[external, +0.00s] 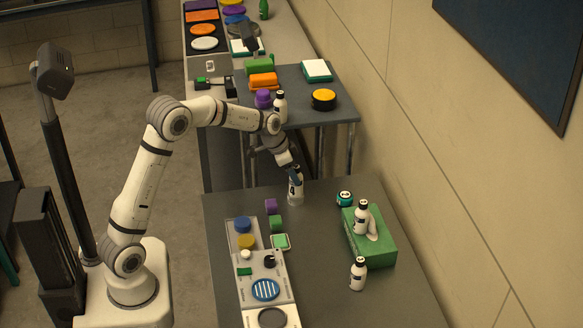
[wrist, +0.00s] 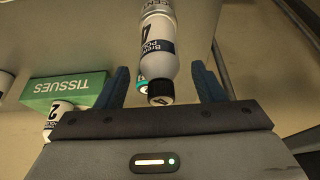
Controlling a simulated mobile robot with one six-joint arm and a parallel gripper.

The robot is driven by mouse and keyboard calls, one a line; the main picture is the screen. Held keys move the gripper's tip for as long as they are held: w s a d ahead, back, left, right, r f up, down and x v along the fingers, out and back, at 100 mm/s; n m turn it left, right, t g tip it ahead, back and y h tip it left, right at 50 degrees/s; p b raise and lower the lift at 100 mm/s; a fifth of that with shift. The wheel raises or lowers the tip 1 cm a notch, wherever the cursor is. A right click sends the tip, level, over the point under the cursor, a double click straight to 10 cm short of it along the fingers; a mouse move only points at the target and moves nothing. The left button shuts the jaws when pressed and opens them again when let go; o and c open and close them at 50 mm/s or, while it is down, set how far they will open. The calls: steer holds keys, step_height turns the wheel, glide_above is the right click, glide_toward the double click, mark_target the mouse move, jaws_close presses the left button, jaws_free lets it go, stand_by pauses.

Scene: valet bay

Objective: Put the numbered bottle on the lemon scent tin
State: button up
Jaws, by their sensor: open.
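The numbered bottle (external: 296,186), white with a black cap and a dark 4, stands upright near the back edge of the near table. It also shows in the wrist view (wrist: 158,45), cap toward me. A pale tin (wrist: 130,6), its label partly reading "CENT", shows at the bottle's base; it appears to be under the bottle, mostly hidden. In the external view a low pale rim (external: 295,201) shows there. My gripper (external: 290,171) is at the bottle's top. In the wrist view my gripper (wrist: 161,84) is open, its blue fingers either side of the cap, apart from it.
A green tissue box (external: 372,246) stands to the right with another bottle (external: 361,217) in front of or on it. Another bottle (external: 358,273) stands nearer. A teal jar (external: 344,198) is right of the numbered bottle. A grey tray (external: 250,258) holds several items at left.

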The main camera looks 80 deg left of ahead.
steer(key=v, duration=0.8)
steer(key=s+d+r, duration=0.2)
steer(key=s+d, duration=0.3)
steer(key=d, duration=0.5)
steer(key=s+d+r, duration=0.2)
steer(key=s+d, duration=0.3)
steer(key=d, duration=0.4)
steer(key=s+d+f, duration=0.2)
steer(key=s+d, duration=0.3)
steer(key=s, duration=0.3)
steer(key=s+d+f+g, duration=0.1)
steer(key=s+d+f, duration=0.1)
steer(key=s+d, duration=0.4)
steer(key=s, duration=0.3)
steer(key=shift+b, duration=0.4)
